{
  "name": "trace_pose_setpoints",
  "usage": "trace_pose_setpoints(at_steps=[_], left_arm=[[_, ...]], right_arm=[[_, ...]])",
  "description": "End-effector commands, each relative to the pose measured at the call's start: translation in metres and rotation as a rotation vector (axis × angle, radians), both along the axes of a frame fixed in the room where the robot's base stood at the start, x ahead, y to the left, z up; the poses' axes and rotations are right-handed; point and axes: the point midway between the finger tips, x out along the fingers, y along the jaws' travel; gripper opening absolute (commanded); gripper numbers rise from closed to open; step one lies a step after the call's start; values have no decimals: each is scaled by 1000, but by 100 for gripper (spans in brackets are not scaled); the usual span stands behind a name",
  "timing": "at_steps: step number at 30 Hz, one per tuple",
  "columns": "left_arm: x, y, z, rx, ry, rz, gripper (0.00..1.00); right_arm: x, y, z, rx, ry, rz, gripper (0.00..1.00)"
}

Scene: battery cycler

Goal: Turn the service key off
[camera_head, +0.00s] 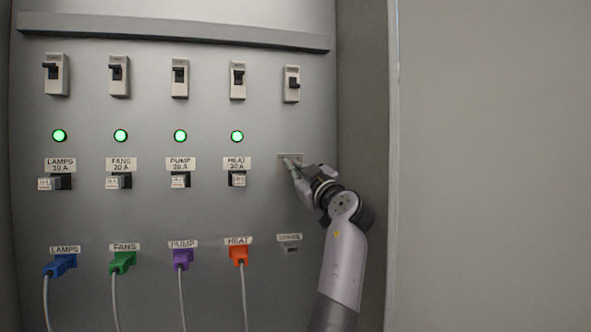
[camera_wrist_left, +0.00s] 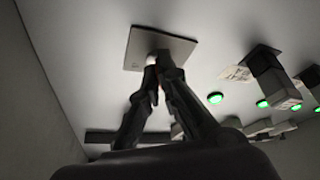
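A small plate (camera_head: 290,158) sits on the grey panel, right of the HEAT label. My left gripper (camera_head: 294,165) reaches up to it from the lower right and covers its middle. In the left wrist view the plate (camera_wrist_left: 160,48) is square and pale. A small whitish part of the service key (camera_wrist_left: 152,61) shows at its lower edge. The fingertips of my left gripper (camera_wrist_left: 158,74) are close together on this part, and most of the key is hidden between them. The key's turn angle cannot be told. My right gripper is not in view.
A row of breaker switches (camera_head: 180,77) runs above, the rightmost (camera_head: 291,84) over the plate. Green lamps (camera_head: 180,136), labelled holders (camera_head: 181,180) and coloured plugs (camera_head: 183,259) with cables stand to the left. A cabinet side wall (camera_head: 362,120) is close on the right.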

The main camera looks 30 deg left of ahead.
Motion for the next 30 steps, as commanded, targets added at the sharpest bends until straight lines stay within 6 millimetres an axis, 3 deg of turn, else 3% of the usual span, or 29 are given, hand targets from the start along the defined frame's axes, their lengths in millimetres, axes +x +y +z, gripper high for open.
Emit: trace_pose_setpoints(at_steps=[9,20,25,30], left_arm=[[0,0,0,-1,0,-1,23],[-1,-3,-2,0,1,-1,23],[-11,-23,-10,0,0,-4,23],[-28,-54,-22,-1,0,-5,23]], right_arm=[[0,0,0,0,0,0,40],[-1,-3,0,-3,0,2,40],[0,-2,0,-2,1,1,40],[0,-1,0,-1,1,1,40]])
